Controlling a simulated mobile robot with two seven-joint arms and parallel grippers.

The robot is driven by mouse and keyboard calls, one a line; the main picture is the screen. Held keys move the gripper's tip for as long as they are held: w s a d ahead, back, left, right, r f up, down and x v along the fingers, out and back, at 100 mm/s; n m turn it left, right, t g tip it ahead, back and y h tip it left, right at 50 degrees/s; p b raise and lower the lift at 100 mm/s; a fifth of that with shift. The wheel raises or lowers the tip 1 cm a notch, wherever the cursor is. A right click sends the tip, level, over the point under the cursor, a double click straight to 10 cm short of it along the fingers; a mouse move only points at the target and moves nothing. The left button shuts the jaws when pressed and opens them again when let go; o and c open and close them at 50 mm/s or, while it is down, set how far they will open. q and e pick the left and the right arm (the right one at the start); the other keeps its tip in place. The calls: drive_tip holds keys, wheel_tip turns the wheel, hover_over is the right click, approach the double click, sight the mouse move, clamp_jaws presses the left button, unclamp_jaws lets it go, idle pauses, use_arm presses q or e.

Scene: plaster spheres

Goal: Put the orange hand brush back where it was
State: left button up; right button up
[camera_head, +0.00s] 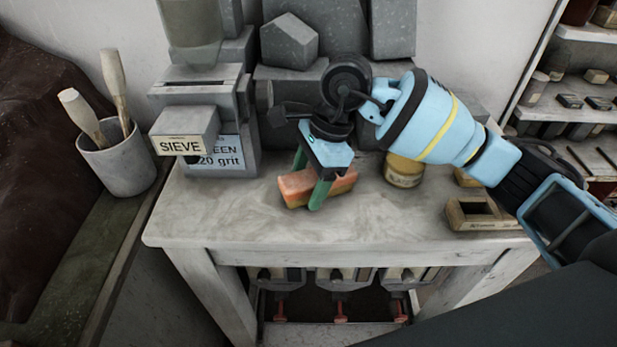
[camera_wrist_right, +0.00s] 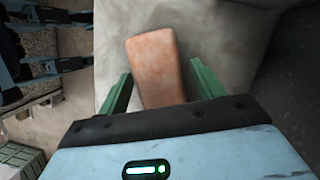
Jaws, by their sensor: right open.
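The orange hand brush (camera_head: 297,188) lies on the pale worktable (camera_head: 240,215), near its middle. It looks like an orange block with a lighter lower part; bristles cannot be made out. My right gripper (camera_head: 309,184) reaches down over it from above, its green fingers open on either side of the brush. In the right wrist view the brush (camera_wrist_right: 156,62) lies between the two fingers (camera_wrist_right: 160,78), with a wider gap on the right finger's side. Part of the brush is hidden by a finger in the head view. My left gripper does not show.
A grey machine labelled SIEVE (camera_head: 182,133) stands at the table's back left. A yellowish jar (camera_head: 404,171) and a wooden box frame (camera_head: 482,213) are to the right. A grey pot with brushes (camera_head: 118,163) stands at left. The table's front is clear.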

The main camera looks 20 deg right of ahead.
drive_tip(key=shift+r, duration=0.1)
drive_tip(key=v, duration=1.2)
